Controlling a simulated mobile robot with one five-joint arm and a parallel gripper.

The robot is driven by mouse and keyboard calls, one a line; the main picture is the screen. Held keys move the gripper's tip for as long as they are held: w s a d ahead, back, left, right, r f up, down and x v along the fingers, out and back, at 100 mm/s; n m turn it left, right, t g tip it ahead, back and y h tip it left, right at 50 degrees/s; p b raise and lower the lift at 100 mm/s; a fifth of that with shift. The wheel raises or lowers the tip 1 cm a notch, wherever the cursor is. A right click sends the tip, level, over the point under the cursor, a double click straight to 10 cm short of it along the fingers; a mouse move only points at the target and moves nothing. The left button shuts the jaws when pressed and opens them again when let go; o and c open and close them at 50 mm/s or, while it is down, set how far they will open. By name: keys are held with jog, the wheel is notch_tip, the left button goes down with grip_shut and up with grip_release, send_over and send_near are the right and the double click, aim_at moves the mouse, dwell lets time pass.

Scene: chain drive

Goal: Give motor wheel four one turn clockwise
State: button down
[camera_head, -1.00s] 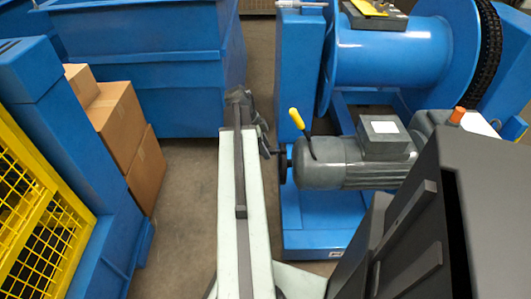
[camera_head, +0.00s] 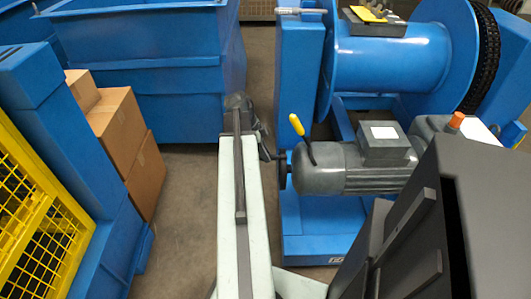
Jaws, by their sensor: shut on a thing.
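A grey motor (camera_head: 345,170) with a box on top lies on a blue base in the middle of the view. A dark handwheel (camera_head: 283,171) shows edge-on at the motor's left end. My gripper (camera_head: 268,153) is at the end of my pale arm, just left of the wheel and close against its rim. It is shut on the wheel, as far as the small view shows; the fingertips are partly hidden. I cannot read any number on the wheel.
A large blue drum (camera_head: 390,60) with a black chain (camera_head: 488,60) stands behind the motor. Blue bins (camera_head: 150,75), cardboard boxes (camera_head: 130,140) and a yellow mesh guard (camera_head: 40,220) are on the left. Bare floor (camera_head: 185,215) lies left of my arm.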

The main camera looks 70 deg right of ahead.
jog(key=shift+w+d, duration=0.1)
dwell(0.7)
jog(key=shift+w+d, duration=0.3)
jog(key=shift+d, duration=0.45)
jog(key=c, duration=1.2)
grip_release()
jog(key=shift+r, duration=0.1)
jog(key=p+v, duration=0.7)
jog(key=shift+r, duration=0.25)
